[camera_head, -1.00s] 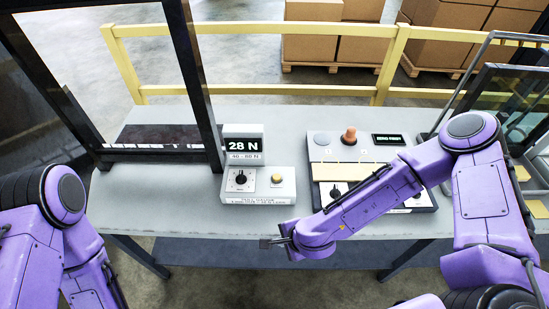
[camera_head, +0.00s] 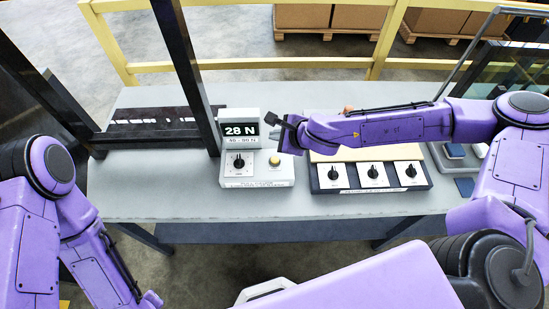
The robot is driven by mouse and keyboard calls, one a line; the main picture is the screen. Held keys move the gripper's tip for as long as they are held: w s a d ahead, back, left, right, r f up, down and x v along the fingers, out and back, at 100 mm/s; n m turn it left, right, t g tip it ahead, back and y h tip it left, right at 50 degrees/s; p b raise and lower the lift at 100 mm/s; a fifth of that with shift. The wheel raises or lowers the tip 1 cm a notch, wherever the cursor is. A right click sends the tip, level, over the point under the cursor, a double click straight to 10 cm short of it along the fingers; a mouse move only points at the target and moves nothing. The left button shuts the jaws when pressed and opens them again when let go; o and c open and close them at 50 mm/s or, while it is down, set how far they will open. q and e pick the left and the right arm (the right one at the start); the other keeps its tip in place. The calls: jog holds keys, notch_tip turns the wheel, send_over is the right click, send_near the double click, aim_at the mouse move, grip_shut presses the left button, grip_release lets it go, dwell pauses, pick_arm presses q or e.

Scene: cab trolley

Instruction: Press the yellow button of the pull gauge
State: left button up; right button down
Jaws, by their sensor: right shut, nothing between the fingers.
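The pull gauge (camera_head: 256,178) is a light grey box on the table, with a display (camera_head: 241,129) at its back left reading 28 N. Its yellow button (camera_head: 275,160) is on the top right of the box, to the right of a black dial (camera_head: 239,161). The button is in plain view. My right gripper (camera_head: 273,126) is shut and empty. In the picture it is just behind the button, beside the display's right edge, and it appears above the table. My left arm is at the left edge, but its gripper is not in view.
A dark upright frame (camera_head: 187,75) rises left of the gauge. The table front (camera_head: 150,205) is clear.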

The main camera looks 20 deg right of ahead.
jog(key=b, duration=0.7)
send_over(276, 161)
notch_tip(276, 161, down, 8)
jog(key=shift+d, duration=0.1)
jog(key=shift+f, duration=0.3)
jog(key=shift+s, duration=0.1)
dwell(1.0)
jog(key=shift+f+b, duration=0.4)
jog(key=shift+b, duration=0.05)
jog(key=shift+f+b, duration=0.45)
jog(key=shift+f, duration=0.1)
dwell(0.5)
jog(key=shift+r+p, duration=0.95)
jog(key=shift+r, duration=0.05)
